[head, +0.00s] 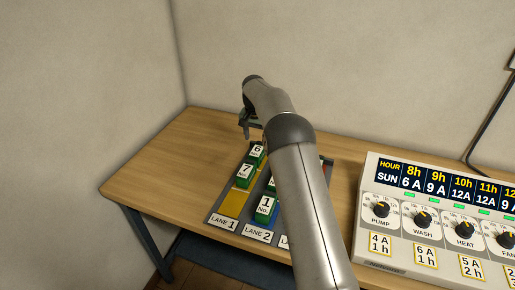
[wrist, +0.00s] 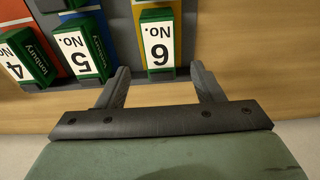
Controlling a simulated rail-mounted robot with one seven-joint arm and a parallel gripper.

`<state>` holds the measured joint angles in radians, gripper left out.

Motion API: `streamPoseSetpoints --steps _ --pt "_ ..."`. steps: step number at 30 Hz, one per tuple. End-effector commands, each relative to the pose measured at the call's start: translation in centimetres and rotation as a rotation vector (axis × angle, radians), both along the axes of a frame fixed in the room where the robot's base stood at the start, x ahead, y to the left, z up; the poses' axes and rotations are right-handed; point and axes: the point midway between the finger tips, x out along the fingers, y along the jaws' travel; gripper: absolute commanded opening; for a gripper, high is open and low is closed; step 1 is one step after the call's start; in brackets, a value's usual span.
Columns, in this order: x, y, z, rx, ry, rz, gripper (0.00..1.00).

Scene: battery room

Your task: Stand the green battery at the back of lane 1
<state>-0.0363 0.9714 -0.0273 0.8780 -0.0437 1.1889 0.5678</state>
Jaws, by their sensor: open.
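Several green batteries with white number labels stand on the lane tray (head: 228,209). In lane 1, the yellow strip at the left, battery No. 6 (head: 257,152) stands at the back end and battery No. 7 (head: 246,174) stands just in front of it. My gripper (head: 245,131) is just behind and above No. 6. In the wrist view my gripper (wrist: 162,80) is open and empty. Its fingertips lie either side of the back end of No. 6 (wrist: 159,42), with a gap on each side. My arm hides much of the other lanes in the head view.
Battery No. 1 (head: 264,208) stands near the front of lane 2. Batteries No. 5 (wrist: 83,50) and No. 4 (wrist: 25,57) stand at the back of neighbouring lanes. A control panel (head: 440,220) stands at the right. The table's left side is clear.

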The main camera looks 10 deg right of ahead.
Motion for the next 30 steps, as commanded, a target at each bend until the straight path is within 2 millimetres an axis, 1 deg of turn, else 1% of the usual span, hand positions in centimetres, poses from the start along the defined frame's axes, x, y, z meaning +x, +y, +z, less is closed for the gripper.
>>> streamPoseSetpoints --steps 1,3,6,9,14,17,19,20,21,23,24,26,27,29,30 --pt "-0.1 0.1 1.0 0.000 -0.002 0.000 0.61" --pt "-0.2 0.2 2.2 0.000 -0.002 0.001 0.61" --pt "-0.4 0.2 3.6 -0.001 -0.001 0.001 0.61" --pt "-0.5 0.3 4.5 -0.001 -0.001 0.001 0.61" --pt "-0.6 0.3 5.0 0.000 0.001 0.001 0.61" --pt "-1.4 0.2 6.0 0.001 0.001 0.014 0.61" --pt "-3.0 0.1 7.4 0.003 0.003 0.036 0.61" --pt "-4.0 0.0 8.2 0.004 0.005 0.050 0.61" --pt "-5.6 -0.1 9.3 0.005 0.006 0.073 0.61" --pt "-8.6 -0.3 10.9 0.008 0.010 0.111 0.61" --pt "-11.0 -0.4 11.8 0.010 0.013 0.139 0.61" --pt "-14.6 -0.4 12.9 0.012 0.017 0.182 0.61" --pt "-17.2 -0.5 13.4 0.014 0.019 0.210 0.61" --pt "-21.3 -0.5 13.9 0.016 0.023 0.254 0.61" --pt "-24.1 -0.5 14.0 0.017 0.026 0.283 0.61"
